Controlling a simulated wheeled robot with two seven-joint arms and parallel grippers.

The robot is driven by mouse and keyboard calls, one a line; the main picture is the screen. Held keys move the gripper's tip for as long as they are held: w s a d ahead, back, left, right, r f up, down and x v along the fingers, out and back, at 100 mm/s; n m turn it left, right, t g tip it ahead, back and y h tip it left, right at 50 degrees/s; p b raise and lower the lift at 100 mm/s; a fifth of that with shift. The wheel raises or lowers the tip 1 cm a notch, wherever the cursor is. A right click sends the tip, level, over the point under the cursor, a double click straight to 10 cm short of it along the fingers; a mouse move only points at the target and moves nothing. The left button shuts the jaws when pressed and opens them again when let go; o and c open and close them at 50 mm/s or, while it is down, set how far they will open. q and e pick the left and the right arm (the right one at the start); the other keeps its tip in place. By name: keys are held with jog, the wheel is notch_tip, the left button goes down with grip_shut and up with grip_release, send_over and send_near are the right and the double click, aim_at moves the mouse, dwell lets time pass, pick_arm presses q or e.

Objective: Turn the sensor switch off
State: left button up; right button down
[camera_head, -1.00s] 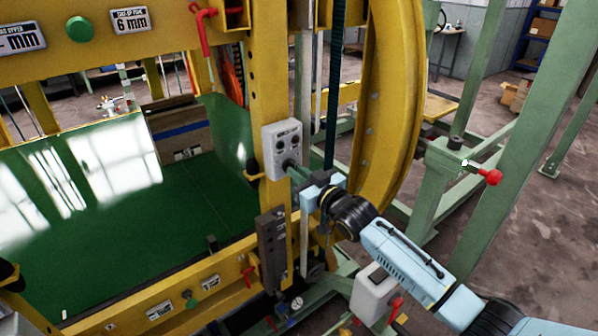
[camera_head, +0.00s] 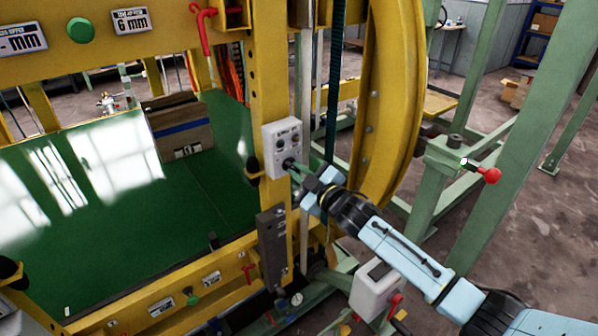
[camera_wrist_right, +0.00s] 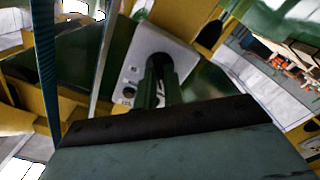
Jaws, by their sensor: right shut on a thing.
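A light grey control box (camera_head: 281,138) with several dark knobs is fixed to a yellow upright of the machine. My right gripper (camera_head: 291,164) reaches it from the lower right. Its narrow green fingers are shut on the sensor switch, the lower knob on the box face. The fingers hide the knob, so its setting cannot be read. In the right wrist view the control box (camera_wrist_right: 133,76) is beyond the fingers (camera_wrist_right: 157,72), which cover part of its face. My left gripper is not in view.
The yellow upright (camera_head: 270,85) and curved yellow ring (camera_head: 395,90) stand close around my right arm. A dark grey box (camera_head: 271,235) is below the control box. A green post with a red knob (camera_head: 489,175) stands at right. A cardboard box (camera_head: 180,127) lies on the green surface.

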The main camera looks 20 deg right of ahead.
dwell(0.4)
jog(key=c, duration=1.5)
grip_release()
jog(key=shift+s, duration=0.15)
jog(key=b+v, duration=0.1)
jog(key=v, duration=1.2)
